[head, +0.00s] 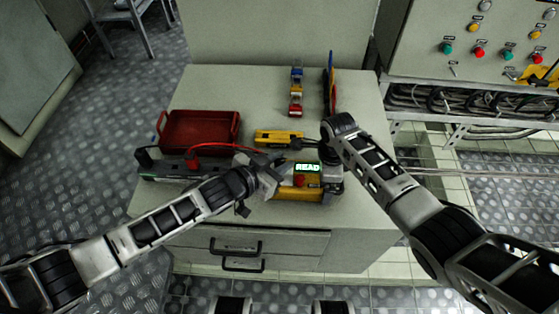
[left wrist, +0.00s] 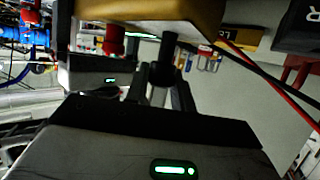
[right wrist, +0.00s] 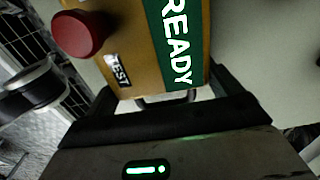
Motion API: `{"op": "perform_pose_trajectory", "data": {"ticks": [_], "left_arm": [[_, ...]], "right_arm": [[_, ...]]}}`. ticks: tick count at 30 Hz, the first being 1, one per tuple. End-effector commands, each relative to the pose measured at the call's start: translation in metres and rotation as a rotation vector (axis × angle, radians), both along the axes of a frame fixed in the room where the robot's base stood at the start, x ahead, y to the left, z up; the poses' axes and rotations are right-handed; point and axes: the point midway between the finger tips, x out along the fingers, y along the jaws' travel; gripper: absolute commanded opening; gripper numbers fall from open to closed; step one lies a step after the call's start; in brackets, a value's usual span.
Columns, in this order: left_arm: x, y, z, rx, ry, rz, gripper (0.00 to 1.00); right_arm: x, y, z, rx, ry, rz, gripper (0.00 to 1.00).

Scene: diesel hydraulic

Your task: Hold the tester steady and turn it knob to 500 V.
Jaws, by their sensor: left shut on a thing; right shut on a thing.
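The tester (head: 312,193) is a yellow box on the bench top near its front edge, with a lit green READY display (head: 307,168) and a red button (head: 299,181). My left gripper (head: 268,178) is at its left side. In the left wrist view its fingers are shut around a dark knob-like stub (left wrist: 163,66) on the yellow body (left wrist: 140,25). The voltage marks and the knob's setting cannot be read.
A red tray (head: 163,143) stands at the back left of the bench. A yellow tool (head: 278,137) lies behind the tester. A long grey unit (head: 165,173) with red and black leads lies left.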

Motion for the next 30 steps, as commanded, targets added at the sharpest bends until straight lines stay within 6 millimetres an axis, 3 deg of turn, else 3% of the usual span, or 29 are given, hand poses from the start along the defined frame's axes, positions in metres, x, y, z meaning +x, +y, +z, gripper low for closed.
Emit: {"op": "perform_pose_trajectory", "data": {"ticks": [6,17,18,19,30], "left_arm": [[0.0,-0.001,0.0022,-0.003,-0.004,-0.087,0.02],[-0.0007,-0.001,0.0019,-0.006,-0.001,-0.094,0.02],[-0.0007,-0.001,0.0019,-0.006,-0.001,-0.094,0.35],[-0.0007,-0.0009,0.0018,-0.006,-0.001,-0.094,0.44],[-0.0034,0.0036,0.0016,-0.003,0.003,-0.09,0.46]], "right_arm": [[-0.0002,0.0022,0.0005,0.003,-0.001,0.003,0.47],[-0.0002,0.0021,0.0005,0.003,-0.001,0.003,0.47],[-0.0002,0.0021,0.0005,0.003,-0.001,0.003,0.47],[-0.0002,0.002,0.0005,0.003,-0.001,0.003,0.47],[0.0,0.0016,0.0006,0.003,-0.001,0.002,0.47]]}}
